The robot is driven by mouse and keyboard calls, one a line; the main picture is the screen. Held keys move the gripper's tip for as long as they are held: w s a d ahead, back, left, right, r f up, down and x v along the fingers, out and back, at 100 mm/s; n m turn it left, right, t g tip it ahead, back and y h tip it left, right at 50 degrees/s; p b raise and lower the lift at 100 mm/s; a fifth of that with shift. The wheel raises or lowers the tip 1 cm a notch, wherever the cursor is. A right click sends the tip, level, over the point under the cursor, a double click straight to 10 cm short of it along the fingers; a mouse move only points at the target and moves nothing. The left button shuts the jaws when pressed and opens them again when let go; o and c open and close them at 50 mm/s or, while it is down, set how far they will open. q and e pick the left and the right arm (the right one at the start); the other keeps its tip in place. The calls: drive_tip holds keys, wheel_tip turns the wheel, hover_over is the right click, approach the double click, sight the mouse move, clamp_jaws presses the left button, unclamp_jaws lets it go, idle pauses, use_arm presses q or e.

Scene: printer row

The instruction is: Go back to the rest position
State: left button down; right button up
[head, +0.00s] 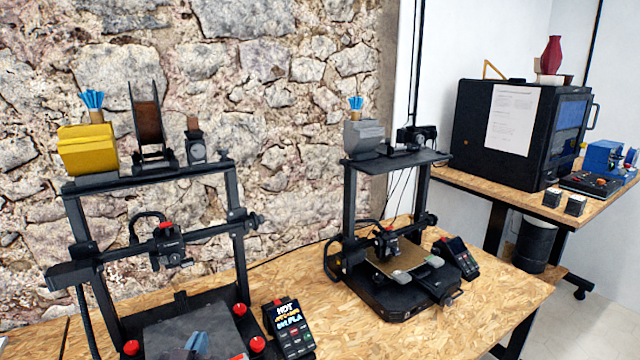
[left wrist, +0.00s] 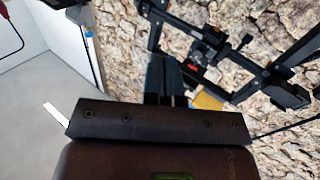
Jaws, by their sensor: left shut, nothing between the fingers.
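My left gripper (left wrist: 165,75) shows in the left wrist view, its dark fingers shut and empty, pointing up past the dark bracket at the bottom. It is clear of the printer (left wrist: 265,70), whose dark frame crosses the upper right of that view. In the head view I cannot make out either gripper. The right gripper is in neither view.
In the head view a large printer (head: 165,240) stands at left and a smaller one (head: 395,265) at centre, on a chipboard table (head: 500,295). A black enclosed printer (head: 520,130) stands on another table at right. Bare board lies right of the centre printer.

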use_arm(q)
drive_tip(key=s+a+f+g, duration=0.1)
drive_tip(key=s+f+g, duration=0.1)
drive_tip(key=s+f, duration=0.4)
drive_tip(key=s+a+f+g, duration=0.2)
drive_tip(key=s+f, duration=0.4)
drive_tip(key=s, duration=0.3)
drive_tip(key=s+a+f+m+g, duration=0.1)
drive_tip(key=s+f+g, duration=0.1)
drive_tip(key=s+f, duration=0.4)
drive_tip(key=shift+s+a+f+g+y, duration=0.1)
drive_tip(key=shift+s+f+g+y, duration=0.1)
drive_tip(key=shift+s, duration=0.45)
drive_tip(key=shift+s+a+f+g+y, duration=0.1)
drive_tip(key=shift+s+f+g+y, duration=0.1)
drive_tip(key=shift+s, duration=0.45)
drive_tip(key=shift+r, duration=0.1)
drive_tip(key=shift+w, duration=0.1)
